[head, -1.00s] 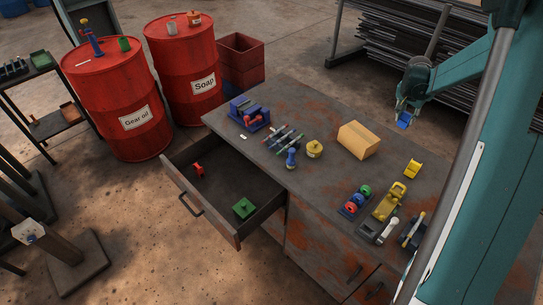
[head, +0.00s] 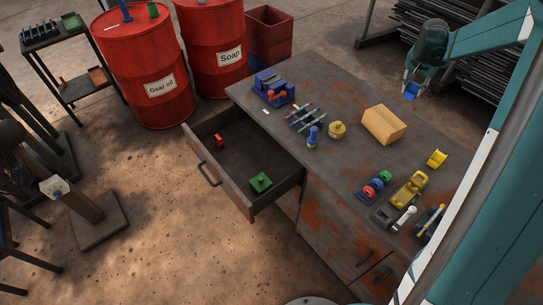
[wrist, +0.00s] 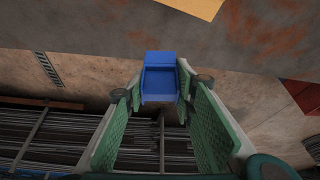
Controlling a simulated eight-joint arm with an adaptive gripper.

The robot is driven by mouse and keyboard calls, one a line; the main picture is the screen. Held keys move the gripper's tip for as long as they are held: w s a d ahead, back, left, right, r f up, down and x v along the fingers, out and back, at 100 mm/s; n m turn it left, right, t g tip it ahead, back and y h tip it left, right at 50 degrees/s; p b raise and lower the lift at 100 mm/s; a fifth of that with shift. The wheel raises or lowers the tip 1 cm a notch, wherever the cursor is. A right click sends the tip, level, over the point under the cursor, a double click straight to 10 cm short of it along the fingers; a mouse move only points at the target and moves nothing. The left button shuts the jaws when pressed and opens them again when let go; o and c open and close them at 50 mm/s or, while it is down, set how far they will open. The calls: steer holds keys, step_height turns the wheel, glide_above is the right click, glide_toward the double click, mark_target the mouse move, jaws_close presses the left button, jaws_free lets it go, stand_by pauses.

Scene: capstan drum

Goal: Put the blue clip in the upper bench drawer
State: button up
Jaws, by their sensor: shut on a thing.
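The blue clip (wrist: 160,80) is held between the green-padded fingers of my gripper (wrist: 158,105) in the wrist view. In the head view the blue clip (head: 410,90) hangs at the tip of my gripper (head: 412,84), beyond the far right edge of the bench (head: 345,95). The upper bench drawer (head: 235,160) is pulled open on the bench's left side. In it lie a red clip-like piece (head: 219,142) and a green block with a knob (head: 260,183). The gripper is well to the right of the drawer, with the bench top between them.
The bench top bears a cardboard-coloured box (head: 384,124), a blue vise-like thing (head: 273,88), a yellow round piece (head: 337,130), a yellow clip (head: 437,158) and several tools. Two red drums stand behind left. Stacked bars (head: 470,60) lie behind my gripper.

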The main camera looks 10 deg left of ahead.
steer(key=a+n+y+b, duration=0.25)
steer(key=a+n, duration=0.65)
steer(key=a, duration=3.4)
steer(key=s+a+n+y, duration=0.1)
steer(key=s+a+n, duration=0.3)
steer(key=a, duration=0.7)
steer(key=s+a+n+y+b, duration=0.1)
steer(key=s+a, duration=0.5)
steer(key=a, duration=0.6)
steer(key=s+a+n+y, duration=0.25)
steer(key=s+a, duration=0.35)
steer(key=a, duration=0.5)
step_height(320, 180, down, 24)
steer(key=h, duration=0.1)
steer(key=shift+w+a+r, duration=0.15)
steer(key=shift+w, duration=0.05)
steer(key=shift+f+b, duration=0.6)
steer(key=shift+f, duration=2.5)
